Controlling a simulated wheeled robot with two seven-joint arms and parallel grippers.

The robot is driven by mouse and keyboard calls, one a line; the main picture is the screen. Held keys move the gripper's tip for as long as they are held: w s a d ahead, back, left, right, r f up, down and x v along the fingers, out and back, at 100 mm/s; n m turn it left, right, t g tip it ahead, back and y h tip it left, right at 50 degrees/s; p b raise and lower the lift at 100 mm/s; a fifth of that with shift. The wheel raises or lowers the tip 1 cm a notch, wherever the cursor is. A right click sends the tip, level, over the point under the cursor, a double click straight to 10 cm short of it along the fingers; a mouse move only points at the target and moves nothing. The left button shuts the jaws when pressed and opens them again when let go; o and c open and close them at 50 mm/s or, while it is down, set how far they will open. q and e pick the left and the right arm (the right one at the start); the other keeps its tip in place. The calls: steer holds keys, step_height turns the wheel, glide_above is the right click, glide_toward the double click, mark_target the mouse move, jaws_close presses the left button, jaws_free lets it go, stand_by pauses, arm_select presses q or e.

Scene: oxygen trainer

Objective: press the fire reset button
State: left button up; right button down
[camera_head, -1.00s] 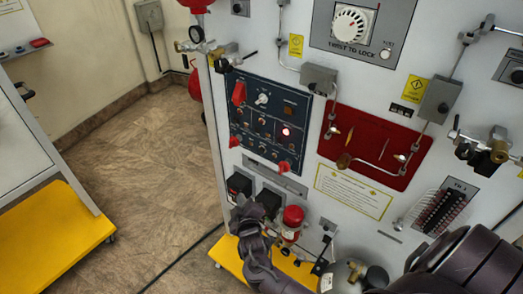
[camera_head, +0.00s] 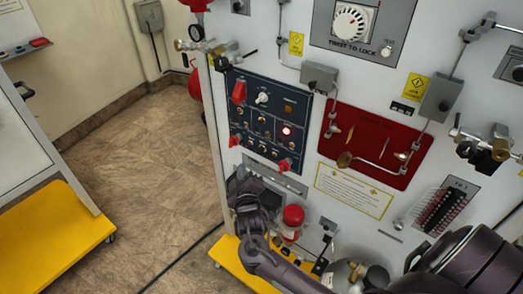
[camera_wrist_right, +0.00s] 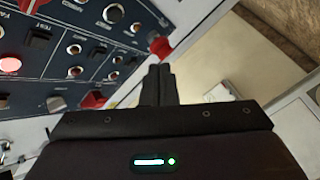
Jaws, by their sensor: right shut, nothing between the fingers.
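The dark blue control panel (camera_head: 268,125) is on the white cabinet front, with switches, small round buttons, red guards and a lit red button (camera_head: 287,131). That lit button also shows at the left edge of the right wrist view (camera_wrist_right: 10,64). I cannot read which control is labelled fire reset. My right gripper (camera_head: 240,176) is just below the panel's lower left part, in front of the dark boxes. In the right wrist view its fingers (camera_wrist_right: 158,72) are together and empty, pointing up beside the panel's edge near a red guard (camera_wrist_right: 160,46). My left gripper is not in view.
A red plate with piping (camera_head: 375,145) is right of the panel. A red-capped canister (camera_head: 293,216) stands close right of my right gripper. A yellow cart base (camera_head: 50,235) is at the left, with open floor (camera_head: 150,190) between.

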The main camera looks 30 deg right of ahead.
mark_target(262, 149)
steer(key=w+d+b, duration=0.1)
steer(key=w+d, duration=0.1)
steer(key=d, duration=0.4)
steer(key=shift+w+d, duration=0.4)
steer(key=shift+d, duration=0.1)
stand_by(1.6)
steer(key=shift+w+d, duration=0.15)
steer(key=shift+d, duration=0.1)
steer(key=shift+w+d, duration=0.15)
steer(key=shift+d, duration=0.25)
stand_by(0.6)
steer(key=shift+a, duration=0.15)
stand_by(0.3)
steer(key=shift+s+a+p, duration=0.35)
steer(key=shift+a, duration=0.25)
